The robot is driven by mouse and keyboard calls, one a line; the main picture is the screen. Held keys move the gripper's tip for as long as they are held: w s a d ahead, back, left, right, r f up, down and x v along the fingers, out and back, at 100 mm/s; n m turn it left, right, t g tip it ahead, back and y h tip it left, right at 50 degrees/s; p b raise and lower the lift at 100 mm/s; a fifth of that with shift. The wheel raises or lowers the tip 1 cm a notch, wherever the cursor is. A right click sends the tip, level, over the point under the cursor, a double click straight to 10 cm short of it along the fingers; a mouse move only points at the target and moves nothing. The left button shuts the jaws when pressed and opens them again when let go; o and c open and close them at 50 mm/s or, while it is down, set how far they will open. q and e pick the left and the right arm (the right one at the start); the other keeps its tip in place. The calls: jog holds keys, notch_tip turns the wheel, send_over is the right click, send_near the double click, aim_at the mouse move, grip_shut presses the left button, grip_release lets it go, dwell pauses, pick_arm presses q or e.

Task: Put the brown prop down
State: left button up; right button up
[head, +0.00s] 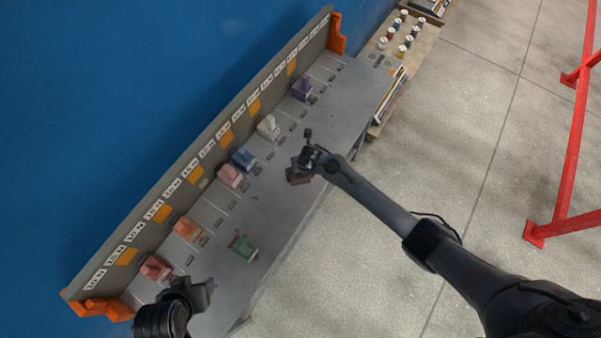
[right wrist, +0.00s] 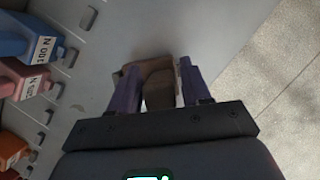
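The brown prop (head: 298,176) is at the front part of the grey panel, just below my right gripper (head: 308,160) in the head view. In the right wrist view the brown prop (right wrist: 158,88) sits between the two purple fingers of my right gripper (right wrist: 160,80). The fingers close in on its raised middle part, with a thin bright sliver at the right finger. A dark shadow lies at its far edge, so it is at or close to the panel; exact contact is hidden. My left gripper (head: 205,292) hangs over the panel's near left end; its fingers are unclear.
Several coloured props stand along the panel's (head: 275,215) labelled back wall: purple (head: 302,90), white (head: 268,127), blue (head: 243,159), pink (head: 231,177), orange (head: 187,229) and red (head: 156,268). A green prop (head: 243,249) stands nearer the front edge. A red frame (head: 573,150) stands right.

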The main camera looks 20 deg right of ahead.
grip_shut()
jog(key=shift+r, duration=0.15)
